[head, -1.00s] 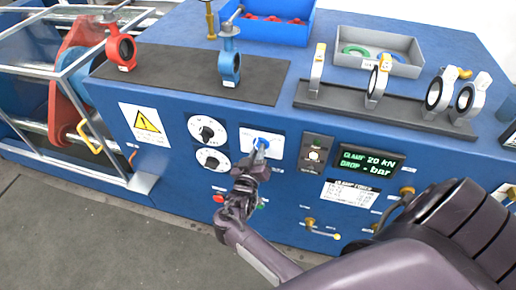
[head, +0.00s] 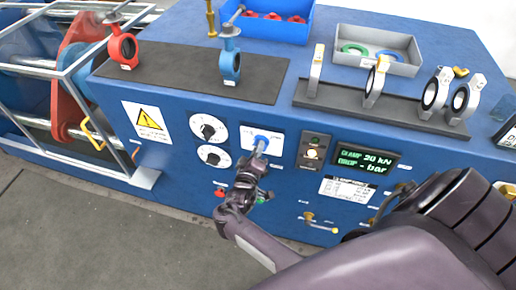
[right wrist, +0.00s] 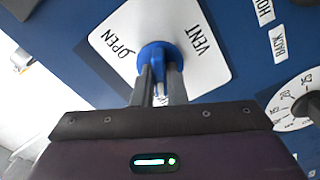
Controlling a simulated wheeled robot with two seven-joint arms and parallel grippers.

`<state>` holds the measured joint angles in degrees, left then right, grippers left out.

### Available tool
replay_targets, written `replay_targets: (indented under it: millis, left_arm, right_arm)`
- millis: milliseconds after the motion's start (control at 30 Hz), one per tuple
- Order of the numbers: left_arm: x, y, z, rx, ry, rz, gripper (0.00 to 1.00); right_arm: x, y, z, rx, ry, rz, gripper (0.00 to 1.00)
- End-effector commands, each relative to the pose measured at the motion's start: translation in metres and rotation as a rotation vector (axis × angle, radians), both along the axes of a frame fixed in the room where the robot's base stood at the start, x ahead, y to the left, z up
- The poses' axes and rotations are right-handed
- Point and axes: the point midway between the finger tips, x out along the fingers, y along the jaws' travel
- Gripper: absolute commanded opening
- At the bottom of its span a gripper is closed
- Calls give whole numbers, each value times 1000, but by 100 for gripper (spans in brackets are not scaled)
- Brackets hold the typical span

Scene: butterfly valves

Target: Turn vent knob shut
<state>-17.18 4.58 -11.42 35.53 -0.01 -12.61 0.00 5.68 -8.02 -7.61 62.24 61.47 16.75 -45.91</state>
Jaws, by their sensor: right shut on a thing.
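The blue vent knob (head: 262,138) sits on a white plate on the front of the blue bench. It also shows in the right wrist view (right wrist: 155,52), with OPEN printed to its left and VENT to its right there. My right gripper (head: 260,149) is shut on the knob. In the right wrist view its two fingers (right wrist: 160,80) lie on either side of the knob's grip, which they partly hide. My left gripper is not in view.
Two dials (head: 208,128) are left of the knob. A switch panel (head: 313,152) and a lit display (head: 363,160) are to its right. Red and green buttons (head: 220,192) sit below. Butterfly valves and bins stand on the bench top.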

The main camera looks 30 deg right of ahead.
Motion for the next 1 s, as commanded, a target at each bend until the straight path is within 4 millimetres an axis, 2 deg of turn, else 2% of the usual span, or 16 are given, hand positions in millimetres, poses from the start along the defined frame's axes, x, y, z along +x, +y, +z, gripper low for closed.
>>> replay_targets:
  millis: [367,400,567,1000]
  left_arm:
    - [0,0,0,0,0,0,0]
    - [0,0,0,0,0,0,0]
    - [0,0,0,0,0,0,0]
    - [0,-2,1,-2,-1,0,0]
  right_arm:
    - [1,0,1,-6,2,2,0]
    - [1,0,1,-6,2,2,13]
    - [1,0,1,-5,2,2,34]
    - [0,-1,0,-4,3,1,34]
